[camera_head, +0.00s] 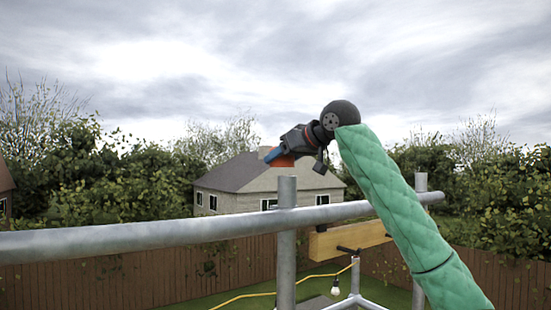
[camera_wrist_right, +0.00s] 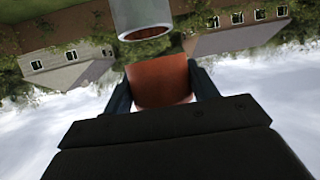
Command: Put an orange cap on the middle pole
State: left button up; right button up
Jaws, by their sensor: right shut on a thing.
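The middle pole (camera_head: 286,240) is a grey metal tube standing upright, with its top rising above a horizontal rail. My right gripper (camera_head: 272,156) is shut on an orange cap (camera_head: 284,160) just above and slightly left of the pole's top. In the right wrist view the orange cap (camera_wrist_right: 159,80) sits between the two blue fingers of my gripper (camera_wrist_right: 160,88). The open end of the pole (camera_wrist_right: 144,32) shows a little beyond the cap there, with a small gap between them. My left gripper is not in view.
A long grey rail (camera_head: 180,233) crosses in front of the pole. Another upright pole (camera_head: 420,190) stands at the right, partly near my green-sleeved arm. Open air surrounds the pole's top.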

aim_at(294, 177)
jog(key=shift+s+d+f, duration=0.2)
jog(key=shift+s+d, duration=0.7)
jog(key=shift+d, duration=0.1)
jog(key=shift+f, duration=0.4)
jog(key=shift+w+a+f, duration=0.3)
jog(key=shift+f, duration=0.25)
jog(key=shift+w+a+f, duration=0.25)
jog(key=shift+a+f, duration=0.05)
jog(key=shift+f, duration=0.2)
jog(key=shift+c, duration=0.4)
jog(key=shift+f, duration=0.3)
jog(key=shift+c, duration=0.4)
jog(key=shift+s+d+f, duration=0.25)
jog(key=shift+d+f, duration=0.05)
jog(key=shift+f, duration=0.15)
jog(key=shift+w+a+f, duration=0.1)
jog(key=shift+a+f, duration=0.05)
jog(key=shift+f, duration=0.05)
jog(key=shift+f+b, duration=0.3)
jog(key=shift+f, duration=0.2)
jog(key=o, duration=0.8)
